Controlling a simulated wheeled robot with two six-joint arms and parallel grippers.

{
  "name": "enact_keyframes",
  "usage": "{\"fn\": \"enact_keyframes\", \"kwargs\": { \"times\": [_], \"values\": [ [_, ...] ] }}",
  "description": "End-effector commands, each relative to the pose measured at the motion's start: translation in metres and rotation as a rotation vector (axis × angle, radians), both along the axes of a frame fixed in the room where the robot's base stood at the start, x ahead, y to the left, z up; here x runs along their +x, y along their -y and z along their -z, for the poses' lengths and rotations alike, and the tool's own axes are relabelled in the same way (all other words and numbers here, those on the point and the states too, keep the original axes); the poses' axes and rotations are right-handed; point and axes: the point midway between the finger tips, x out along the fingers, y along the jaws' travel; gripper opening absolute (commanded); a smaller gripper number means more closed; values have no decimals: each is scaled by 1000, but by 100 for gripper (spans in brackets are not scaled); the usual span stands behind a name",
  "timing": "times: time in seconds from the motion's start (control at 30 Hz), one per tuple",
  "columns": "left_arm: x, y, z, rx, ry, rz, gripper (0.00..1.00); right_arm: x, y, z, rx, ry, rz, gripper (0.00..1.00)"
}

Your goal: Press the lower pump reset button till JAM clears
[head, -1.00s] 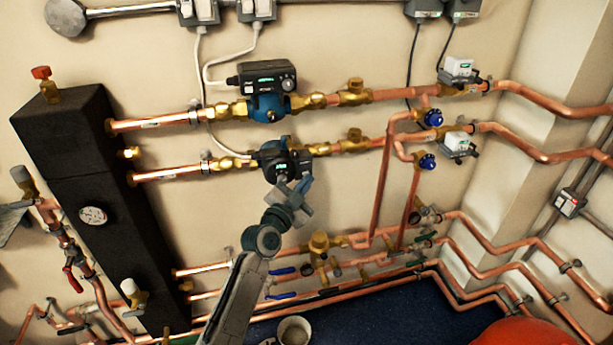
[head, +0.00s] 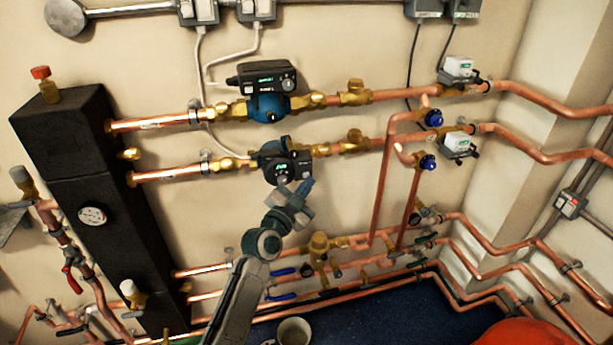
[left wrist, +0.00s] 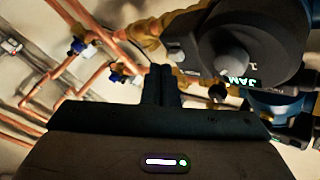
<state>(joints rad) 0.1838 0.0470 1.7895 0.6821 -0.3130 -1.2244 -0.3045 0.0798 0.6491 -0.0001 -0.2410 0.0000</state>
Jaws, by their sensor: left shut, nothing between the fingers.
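The lower pump (head: 283,165) has a dark round head and a blue body on the second copper pipe. Its small lit display shows green in the head view. In the left wrist view the pump head (left wrist: 262,35) fills the upper right, and its display (left wrist: 238,82) reads JAM. A round grey button or knob (left wrist: 231,60) stands out beside the display. My left gripper (head: 306,185) is shut and empty, just below and right of the pump head. Its fingers (left wrist: 162,85) appear left of the grey knob and apart from it. My right gripper is not in view.
The upper pump (head: 265,90) with its lit display is on the pipe above. Blue-capped valves (head: 428,162) and vertical copper pipes are to the right. Lower pipes with blue levers (head: 283,272) run beneath my arm. A bucket (head: 293,330) stands on the floor.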

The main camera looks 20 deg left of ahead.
Motion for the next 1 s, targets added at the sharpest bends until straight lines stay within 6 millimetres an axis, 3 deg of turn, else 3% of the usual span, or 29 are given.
{"fn": "enact_keyframes", "kwargs": {
  "times": [0.47,1.0],
  "values": [
    [-7,5,0,0,0,0,0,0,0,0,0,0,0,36],
    [-45,30,1,0,-1,-1,0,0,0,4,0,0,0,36]
  ]
}}
